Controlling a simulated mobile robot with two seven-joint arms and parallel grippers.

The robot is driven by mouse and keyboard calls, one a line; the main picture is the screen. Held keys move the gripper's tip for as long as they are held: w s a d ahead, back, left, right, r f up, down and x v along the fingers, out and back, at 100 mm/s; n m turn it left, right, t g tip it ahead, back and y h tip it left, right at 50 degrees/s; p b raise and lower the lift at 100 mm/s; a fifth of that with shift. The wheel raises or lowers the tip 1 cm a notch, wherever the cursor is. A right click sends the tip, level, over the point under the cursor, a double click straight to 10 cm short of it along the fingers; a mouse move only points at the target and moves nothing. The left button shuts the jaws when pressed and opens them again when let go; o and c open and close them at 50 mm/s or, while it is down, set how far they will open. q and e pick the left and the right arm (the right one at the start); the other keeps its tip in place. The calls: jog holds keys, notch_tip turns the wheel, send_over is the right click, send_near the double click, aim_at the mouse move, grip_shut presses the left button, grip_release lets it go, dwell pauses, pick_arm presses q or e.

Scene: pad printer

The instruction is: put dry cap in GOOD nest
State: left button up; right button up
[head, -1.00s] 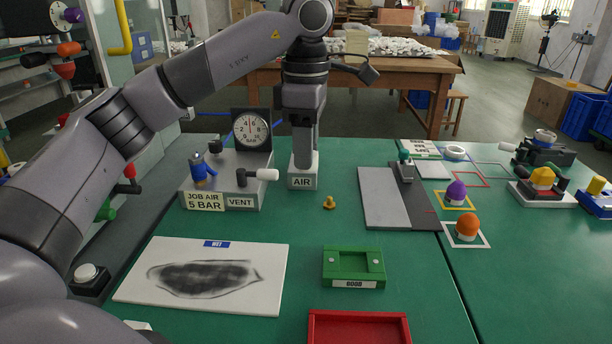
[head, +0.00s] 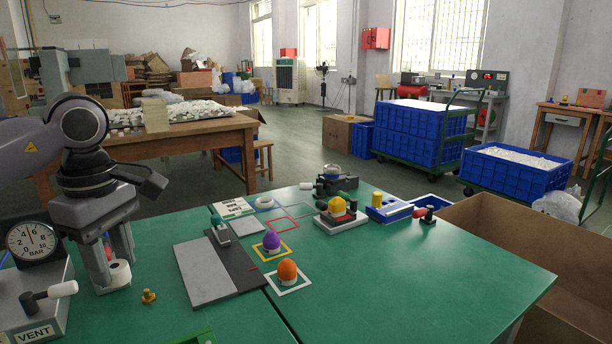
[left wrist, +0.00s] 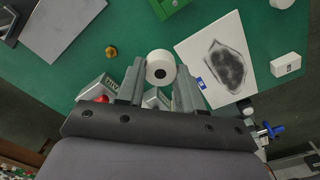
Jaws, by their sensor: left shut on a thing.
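My left gripper (head: 110,268) is shut on a white round cap (head: 118,278) with a dark spot on its face. In the left wrist view the cap (left wrist: 161,68) sits between the fingertips of the gripper (left wrist: 160,75). The gripper hangs over the green table, beside the AIR block (left wrist: 96,88). The green GOOD nest (left wrist: 168,6) is partly in view at the top of the left wrist view. Only a corner of it (head: 192,339) shows at the bottom of the head view. My right gripper is out of view.
A small brass piece (head: 148,297) and a grey plate (head: 205,270) lie right of the gripper. The gauge (head: 32,241) and VENT box stand left. The white board with a dark smudge (left wrist: 205,45) lies right of the cap in the wrist view.

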pick_arm(q)
jog(key=s+d+f+m, duration=0.1)
jog(key=d+f+m, duration=0.1)
jog(key=m, duration=0.3)
jog(key=s+d+f+m, duration=0.2)
jog(key=f+m, duration=0.2)
jog(key=m, duration=0.1)
jog(key=s+d+f+m, duration=0.1)
jog(key=s+f+m, duration=0.1)
jog(key=m, duration=0.3)
jog(key=shift+s+d+f, duration=0.25)
jog(key=shift+d+f, duration=0.15)
notch_tip(320, 180, up, 9)
jog(key=p, duration=1.6)
jog(key=shift+f+p, duration=0.15)
jog(key=shift+p, duration=0.25)
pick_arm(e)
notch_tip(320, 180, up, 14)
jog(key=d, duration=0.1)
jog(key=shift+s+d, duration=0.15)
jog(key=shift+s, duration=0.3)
pick_arm(q)
jog(key=shift+w, duration=0.15)
